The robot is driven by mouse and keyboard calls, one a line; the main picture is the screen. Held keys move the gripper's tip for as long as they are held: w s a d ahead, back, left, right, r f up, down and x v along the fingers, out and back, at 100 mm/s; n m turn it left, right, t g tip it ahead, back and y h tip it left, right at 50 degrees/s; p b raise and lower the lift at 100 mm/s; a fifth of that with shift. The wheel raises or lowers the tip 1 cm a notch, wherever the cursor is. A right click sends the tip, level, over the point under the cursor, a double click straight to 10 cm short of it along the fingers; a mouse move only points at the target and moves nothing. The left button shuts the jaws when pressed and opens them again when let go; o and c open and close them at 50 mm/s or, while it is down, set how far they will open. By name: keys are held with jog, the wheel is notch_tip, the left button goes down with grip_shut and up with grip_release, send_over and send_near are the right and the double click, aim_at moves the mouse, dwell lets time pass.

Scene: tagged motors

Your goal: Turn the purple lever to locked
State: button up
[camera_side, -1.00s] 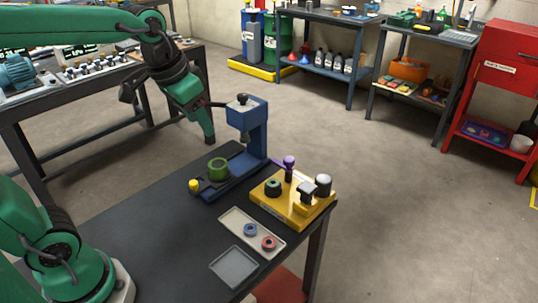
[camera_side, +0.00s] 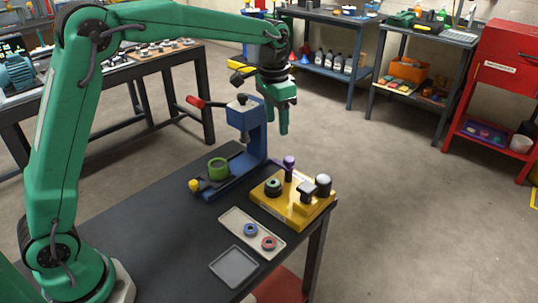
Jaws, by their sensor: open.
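The purple lever (camera_side: 289,162) stands at the back of a yellow fixture block (camera_side: 310,213) on the dark table. It has a rounded purple knob on top and looks about upright; its lower part is partly hidden by the block's other parts. My gripper (camera_side: 284,132) hangs above and behind the lever in the picture, pointing down, open and apart from everything. The finger gap is hard to see from this side.
A blue press (camera_side: 257,135) with a red-tipped handle (camera_side: 196,102) and a green ring (camera_side: 218,169) stands left of the block. A tray (camera_side: 235,222) with a blue ring (camera_side: 251,230) and a red ring (camera_side: 269,243) lies in front, near an empty grey tray (camera_side: 234,267).

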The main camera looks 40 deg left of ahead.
send_over(289, 159)
jog(key=shift+m+g, duration=0.4)
notch_tip(289, 159, down, 5)
jog(key=shift+r, duration=0.15)
jog(key=shift+f, duration=3.95)
jog(key=c, duration=1)
